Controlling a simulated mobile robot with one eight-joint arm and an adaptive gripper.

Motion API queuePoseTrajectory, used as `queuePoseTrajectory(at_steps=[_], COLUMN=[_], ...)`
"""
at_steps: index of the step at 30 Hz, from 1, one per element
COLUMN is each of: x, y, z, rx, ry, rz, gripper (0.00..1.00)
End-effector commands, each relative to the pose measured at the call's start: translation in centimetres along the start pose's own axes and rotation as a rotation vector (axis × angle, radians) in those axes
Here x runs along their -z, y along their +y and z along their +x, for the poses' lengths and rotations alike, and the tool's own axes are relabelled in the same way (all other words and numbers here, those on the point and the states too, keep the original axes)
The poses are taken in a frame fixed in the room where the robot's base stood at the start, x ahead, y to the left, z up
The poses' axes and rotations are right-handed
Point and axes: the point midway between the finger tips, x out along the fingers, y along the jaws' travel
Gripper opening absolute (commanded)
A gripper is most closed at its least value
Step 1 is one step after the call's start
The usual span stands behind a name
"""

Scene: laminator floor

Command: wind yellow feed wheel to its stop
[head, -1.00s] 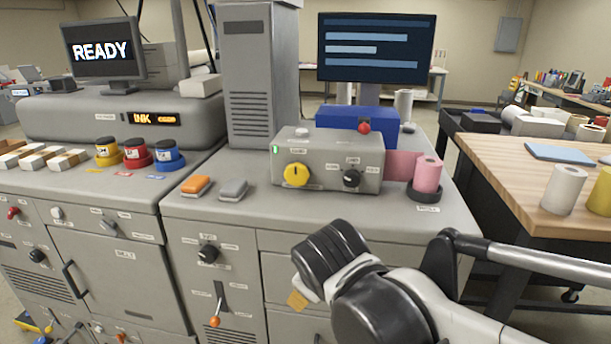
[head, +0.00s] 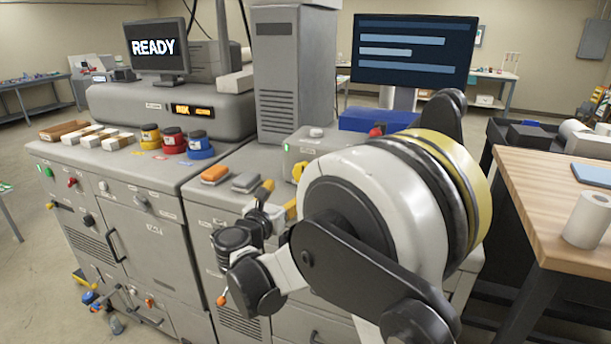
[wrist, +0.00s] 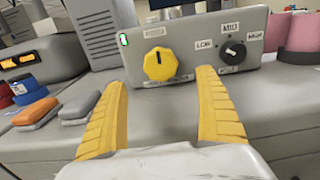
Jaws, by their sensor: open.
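The yellow feed wheel (wrist: 160,64) is a round knob on the front of a grey box (wrist: 200,30), seen in the wrist view just beyond my fingers. My gripper (wrist: 160,85) is open, its two yellow ribbed fingers apart and pointing at the box, with nothing between them. The fingers do not appear to touch the wheel. In the head view the wheel (head: 299,172) shows only in part, because my arm hides most of the box. My gripper (head: 280,197) is also partly hidden there.
A black knob (wrist: 233,52) sits right of the wheel. An orange block (head: 215,173) and a grey block (head: 246,182) lie on the counter to the left. Red and blue ink pots (head: 199,145) stand farther left. A pink roll (wrist: 303,34) is at the right.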

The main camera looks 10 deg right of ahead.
Motion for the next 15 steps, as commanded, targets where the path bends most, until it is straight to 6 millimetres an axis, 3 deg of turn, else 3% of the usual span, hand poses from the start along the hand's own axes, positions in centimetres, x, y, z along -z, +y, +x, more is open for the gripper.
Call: queuePoseTrajectory(at_steps=[9,15], x=[0.3,0.2], y=[-0.2,-0.1], z=[6.4,8.8], rx=[0.004,0.002], ry=[0.002,0.003], rz=[0.004,0.004], gripper=[0.83,0.83])
